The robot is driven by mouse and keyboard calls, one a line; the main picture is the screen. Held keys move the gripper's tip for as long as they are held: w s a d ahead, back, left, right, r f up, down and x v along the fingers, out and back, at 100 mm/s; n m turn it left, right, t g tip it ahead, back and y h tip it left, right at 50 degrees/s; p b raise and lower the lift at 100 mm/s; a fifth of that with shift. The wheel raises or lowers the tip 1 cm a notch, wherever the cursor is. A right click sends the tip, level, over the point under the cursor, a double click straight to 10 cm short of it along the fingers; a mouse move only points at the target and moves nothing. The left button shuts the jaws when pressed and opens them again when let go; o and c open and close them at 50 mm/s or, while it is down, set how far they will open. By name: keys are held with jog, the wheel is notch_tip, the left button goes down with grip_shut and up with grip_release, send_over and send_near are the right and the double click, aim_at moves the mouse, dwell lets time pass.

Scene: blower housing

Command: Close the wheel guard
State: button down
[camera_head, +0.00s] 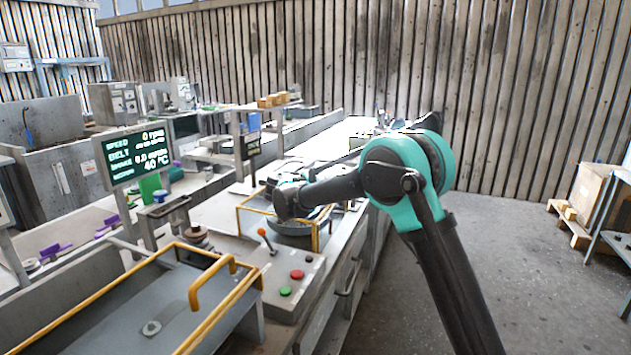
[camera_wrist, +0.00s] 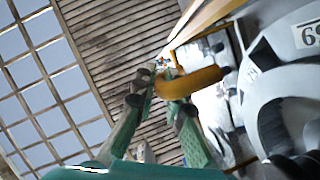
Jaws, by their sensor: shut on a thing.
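The wheel guard (camera_head: 315,238) is a yellow-edged frame around a round grey wheel (camera_head: 292,229) on the bench, in the middle of the head view. My arm's dark end reaches over it and hides part of it and my fingers. In the wrist view, my gripper (camera_wrist: 161,97) has its green-padded fingers on either side of the thick yellow handle (camera_wrist: 200,80) and is shut on it. Yellow guard bars run up from the handle. The large pale grey curved wheel housing (camera_wrist: 270,75) with a number label fills the right. I cannot tell the guard's exact angle.
A control box (camera_head: 290,285) with an orange-tipped lever and red and green buttons stands in front of the guard. Another yellow-railed cover (camera_head: 120,310) lies at front left.

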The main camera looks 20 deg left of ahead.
jog(key=shift+d, duration=0.4)
jog(key=c, duration=1.6)
grip_release()
jog(key=shift+d, duration=0.1)
jog(key=shift+o, duration=0.2)
jog(key=v, duration=1.2)
jog(key=shift+s, duration=0.1)
